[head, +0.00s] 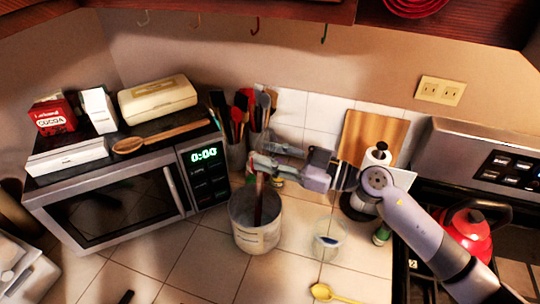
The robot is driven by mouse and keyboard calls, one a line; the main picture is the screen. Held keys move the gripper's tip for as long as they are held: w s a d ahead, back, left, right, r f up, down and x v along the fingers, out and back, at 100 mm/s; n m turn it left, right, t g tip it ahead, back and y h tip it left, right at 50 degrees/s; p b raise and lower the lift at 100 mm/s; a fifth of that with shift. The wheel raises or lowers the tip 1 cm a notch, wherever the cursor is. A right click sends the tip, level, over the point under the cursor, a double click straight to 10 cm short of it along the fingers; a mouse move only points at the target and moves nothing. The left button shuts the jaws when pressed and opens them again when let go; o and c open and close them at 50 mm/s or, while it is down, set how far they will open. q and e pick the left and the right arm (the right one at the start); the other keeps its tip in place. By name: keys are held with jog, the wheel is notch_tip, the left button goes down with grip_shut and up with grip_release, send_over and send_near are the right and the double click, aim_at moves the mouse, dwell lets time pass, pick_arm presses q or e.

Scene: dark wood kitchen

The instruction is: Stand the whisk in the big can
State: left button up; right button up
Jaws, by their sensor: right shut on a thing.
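The big can (256,238) is a grey metal can with a pale label, standing upright on the tiled counter in front of the microwave. My right gripper (262,168) is above the can's mouth, its arm coming in from the right. It is shut on a slim, dark reddish-brown upright thing, which seems to be the whisk (260,202). The whisk's lower part is inside the can's opening. Its lower end is hidden by the can wall, and I cannot tell whether it touches the bottom. Its wires are not clearly seen. My left gripper is not in view.
A utensil crock (237,155) stands behind the can, and the microwave (120,200) is to its left. A clear glass (328,240) and a yellow spoon (330,293) are to its right. A red kettle (467,232) is on the stove. Tiles in front are mostly clear.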

aim_at(262, 182)
jog(key=shift+f, duration=0.4)
jog(key=shift+s+a+f, duration=0.1)
jog(key=shift+s+f, duration=0.05)
jog(key=shift+f, duration=0.15)
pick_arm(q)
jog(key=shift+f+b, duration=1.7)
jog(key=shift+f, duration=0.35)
pick_arm(e)
notch_tip(262, 182, down, 8)
jog(key=shift+w+a+r, duration=0.2)
jog(key=shift+a, duration=0.15)
jog(key=o, duration=1.3)
jog(key=shift+c, duration=0.2)
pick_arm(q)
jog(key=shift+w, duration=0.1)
pick_arm(e)
jog(key=v, duration=1.2)
